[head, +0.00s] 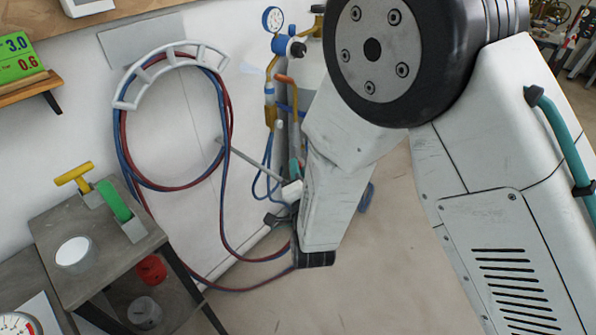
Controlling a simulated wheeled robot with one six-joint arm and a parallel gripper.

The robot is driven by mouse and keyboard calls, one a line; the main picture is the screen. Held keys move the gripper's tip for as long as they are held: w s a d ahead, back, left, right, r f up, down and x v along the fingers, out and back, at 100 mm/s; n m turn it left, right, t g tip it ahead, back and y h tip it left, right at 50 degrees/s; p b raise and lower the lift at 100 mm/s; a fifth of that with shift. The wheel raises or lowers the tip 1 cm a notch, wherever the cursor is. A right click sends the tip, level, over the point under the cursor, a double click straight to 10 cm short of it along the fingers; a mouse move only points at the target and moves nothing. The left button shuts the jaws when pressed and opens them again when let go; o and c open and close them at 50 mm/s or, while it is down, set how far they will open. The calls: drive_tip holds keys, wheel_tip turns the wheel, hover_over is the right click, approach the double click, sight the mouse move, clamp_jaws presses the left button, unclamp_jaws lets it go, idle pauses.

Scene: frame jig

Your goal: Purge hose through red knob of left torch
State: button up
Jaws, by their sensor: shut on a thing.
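A red hose and a blue hose (122,150) hang in loops on a white curved hanger (176,52) on the wall. Their lower run sags to the floor and passes behind the lower end of my arm. A thin grey rod (250,157) slants down to a white block (291,191), with dark parts (276,219) below it. I cannot tell whether these belong to a torch. No torch's red knob can be made out.
A gas cylinder (311,62) with a blue regulator and gauge (273,19) stands behind my arm. A grey bench (95,262) at left carries green- and yellow-handled tools and a white disc. A red round thing (151,270) sits on its lower shelf. Front floor is clear.

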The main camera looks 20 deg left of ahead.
drive_tip(key=shift+m, duration=1.1)
drive_tip(key=o, duration=1)
drive_tip(key=shift+v, duration=3.9)
drive_tip(key=shift+f, duration=0.1)
